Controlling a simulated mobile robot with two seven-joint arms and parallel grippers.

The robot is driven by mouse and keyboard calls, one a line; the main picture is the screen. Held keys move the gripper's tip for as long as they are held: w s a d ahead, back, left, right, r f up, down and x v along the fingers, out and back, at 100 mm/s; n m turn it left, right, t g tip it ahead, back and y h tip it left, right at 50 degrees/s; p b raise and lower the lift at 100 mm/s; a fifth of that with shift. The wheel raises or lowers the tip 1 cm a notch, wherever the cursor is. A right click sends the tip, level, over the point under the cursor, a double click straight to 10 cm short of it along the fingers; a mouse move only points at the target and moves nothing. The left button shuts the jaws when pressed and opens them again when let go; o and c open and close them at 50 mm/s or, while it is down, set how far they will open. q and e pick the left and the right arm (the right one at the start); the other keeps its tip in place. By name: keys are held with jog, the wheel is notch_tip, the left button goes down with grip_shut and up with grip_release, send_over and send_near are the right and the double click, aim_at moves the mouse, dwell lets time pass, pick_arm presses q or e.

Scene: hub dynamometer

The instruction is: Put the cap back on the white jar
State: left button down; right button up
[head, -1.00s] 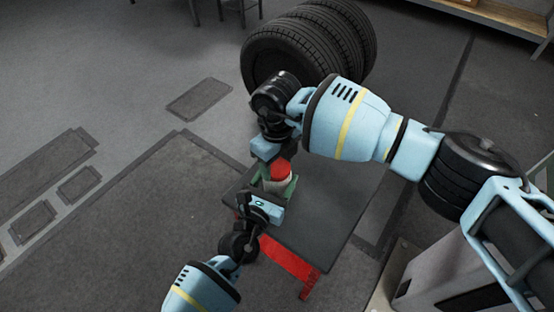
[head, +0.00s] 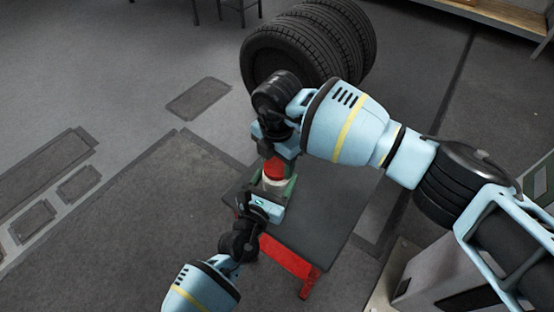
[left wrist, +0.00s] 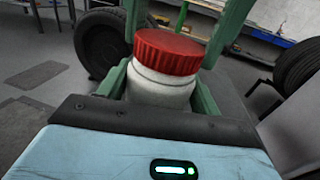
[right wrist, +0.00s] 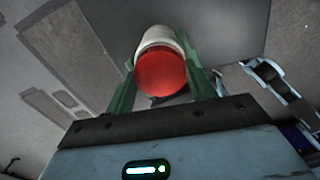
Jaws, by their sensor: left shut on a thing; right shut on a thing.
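The white jar (head: 272,184) is upright above the dark table, with the red ribbed cap (head: 274,168) on its mouth. My left gripper (head: 273,190) is shut on the jar's body; in the left wrist view its green fingers flank the white jar (left wrist: 160,88) below the red cap (left wrist: 168,52). My right gripper (head: 278,160) comes from above and is shut on the cap. In the right wrist view its green fingers stand on both sides of the red cap (right wrist: 160,75), with the white jar (right wrist: 155,38) beyond. How tightly the cap is seated I cannot tell.
The dark table (head: 315,215) has a red front edge (head: 288,260) and a clear top right of the jar. Several black tyres (head: 300,45) stand behind it. A grey cabinet (head: 440,280) is at the lower right.

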jog(key=m, duration=0.6)
jog(key=shift+m, duration=0.3)
jog(key=m, duration=0.7)
jog(key=shift+m, duration=0.4)
jog(key=o, duration=1)
jog(key=shift+c, duration=0.2)
jog(key=shift+r, duration=2.25)
